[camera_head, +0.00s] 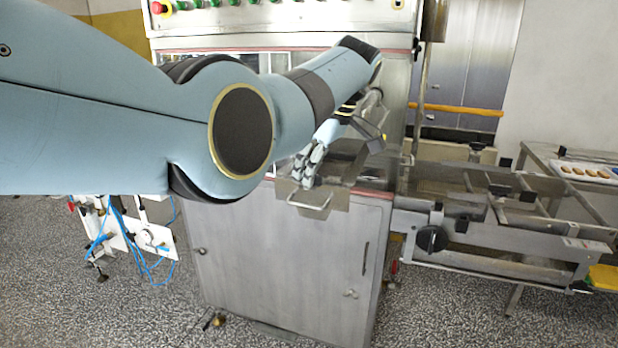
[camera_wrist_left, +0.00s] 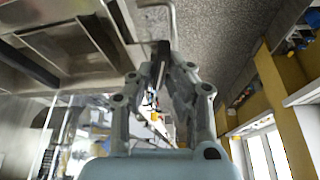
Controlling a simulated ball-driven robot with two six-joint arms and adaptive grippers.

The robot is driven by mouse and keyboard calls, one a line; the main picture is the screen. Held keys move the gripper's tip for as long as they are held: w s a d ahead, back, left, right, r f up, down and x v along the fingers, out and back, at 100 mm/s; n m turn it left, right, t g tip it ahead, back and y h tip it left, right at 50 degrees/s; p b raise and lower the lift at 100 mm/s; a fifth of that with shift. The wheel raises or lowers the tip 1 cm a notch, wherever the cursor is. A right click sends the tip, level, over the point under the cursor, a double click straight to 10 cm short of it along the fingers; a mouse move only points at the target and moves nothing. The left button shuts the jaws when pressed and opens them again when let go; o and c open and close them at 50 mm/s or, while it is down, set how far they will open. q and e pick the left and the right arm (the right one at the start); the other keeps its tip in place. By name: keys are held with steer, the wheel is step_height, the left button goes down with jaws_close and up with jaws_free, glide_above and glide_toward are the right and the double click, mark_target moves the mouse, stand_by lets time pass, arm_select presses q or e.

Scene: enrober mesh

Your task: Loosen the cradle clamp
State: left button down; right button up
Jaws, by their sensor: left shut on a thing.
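My left gripper (camera_head: 308,178) reaches down from the left arm to the metal box at the front of the steel machine. Its fingertips are at the box's top edge, just behind a bent metal handle (camera_head: 312,205). In the left wrist view the gripper (camera_wrist_left: 160,70) is shut on a slim dark piece (camera_wrist_left: 161,50), which looks like the cradle clamp. The fingers hide much of it, and how it joins the box cannot be told. My right gripper is not in view.
The steel machine cabinet (camera_head: 285,270) stands below the box. A conveyor frame (camera_head: 500,255) with dark knobs extends to the right, near a white tray (camera_head: 585,172) of brown pieces. A control panel with a red button (camera_head: 158,7) is above.

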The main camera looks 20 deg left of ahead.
arm_select(q)
steer(key=shift+n+g+b, duration=0.5)
steer(key=shift+n+b, duration=0.7)
steer(key=shift+b, duration=0.35)
steer(key=c, duration=1.4)
jaws_free()
steer(key=shift+o, duration=0.2)
steer(key=shift+d+r, duration=0.1)
steer(key=shift+r, duration=0.1)
steer(key=v, duration=1.1)
steer(key=shift+d+r, duration=0.2)
steer(key=shift+r, duration=0.05)
